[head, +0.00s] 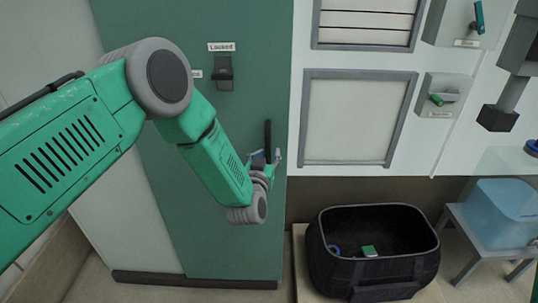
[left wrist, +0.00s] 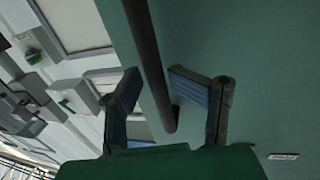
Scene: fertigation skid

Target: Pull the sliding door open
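The sliding door (head: 225,140) is a tall green panel in the head view, with its right edge beside the white wall. Its dark upright bar handle (head: 267,134) is near that edge. The handle (left wrist: 148,50) also crosses the left wrist view, with its end showing between my fingers. My left gripper (head: 266,160) is at the lower part of the handle. In the left wrist view, the left gripper (left wrist: 152,84) has its fingers apart, one on each side of the bar, with gaps showing. My right gripper is not in view.
A dark latch (head: 224,72) sits on the door under a "Locked" label (head: 221,47). A blue bin (head: 500,213) rests on a grey stool (head: 462,228). Framed panels (head: 357,117) hang on the wall.

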